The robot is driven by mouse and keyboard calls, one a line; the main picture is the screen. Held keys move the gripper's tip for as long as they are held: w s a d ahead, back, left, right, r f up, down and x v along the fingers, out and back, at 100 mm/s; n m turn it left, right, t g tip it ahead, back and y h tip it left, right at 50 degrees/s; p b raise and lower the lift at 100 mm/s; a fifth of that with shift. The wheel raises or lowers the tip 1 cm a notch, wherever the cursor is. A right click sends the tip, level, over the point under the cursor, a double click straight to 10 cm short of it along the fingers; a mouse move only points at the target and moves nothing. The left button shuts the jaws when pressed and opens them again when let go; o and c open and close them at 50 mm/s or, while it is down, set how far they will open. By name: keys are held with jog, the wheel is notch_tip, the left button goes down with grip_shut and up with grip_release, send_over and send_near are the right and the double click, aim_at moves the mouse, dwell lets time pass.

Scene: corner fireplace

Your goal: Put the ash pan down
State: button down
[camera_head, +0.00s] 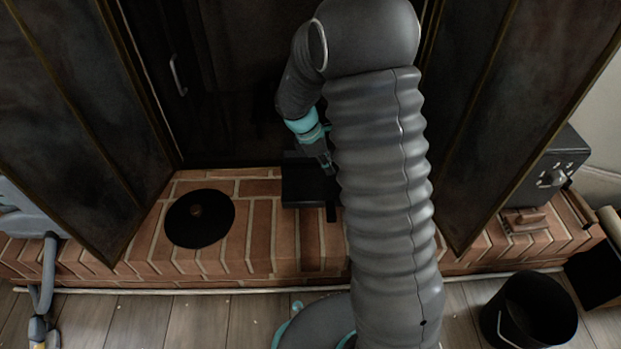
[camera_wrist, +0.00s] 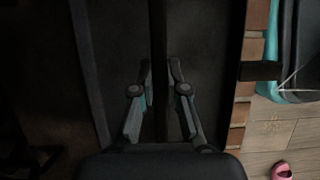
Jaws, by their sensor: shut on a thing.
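The ash pan (camera_head: 303,187) is a dark, box-like pan over the brick hearth, in front of the dark fireplace opening. My arm covers its right side in the head view. My gripper (camera_head: 328,170) is shut on it, near its upper side. In the wrist view, my gripper's fingers (camera_wrist: 160,75) close in on a narrow dark part, and the dark pan (camera_wrist: 212,60) appears to fill much of the picture. The exact grip is too dark to make out. I cannot tell whether the pan touches the bricks.
A round black lid (camera_head: 190,222) lies on the hearth (camera_head: 250,240) at left, with bare brick beside it. Dark panels (camera_head: 85,130) flank the opening. A dark metal box (camera_head: 555,165) and a brush (camera_head: 525,219) are at right. A black bucket (camera_head: 533,318) stands on the floor.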

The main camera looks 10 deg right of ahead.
aim_at(309, 174)
jog(key=w+a+f, duration=0.1)
jog(key=a, duration=0.1)
jog(key=w+a+f, duration=0.2)
jog(key=shift+f+b, duration=0.7)
jog(key=shift+f, duration=1.25)
jog(key=shift+f, duration=0.2)
jog(key=c, duration=1.2)
grip_release()
jog(key=shift+r, duration=0.1)
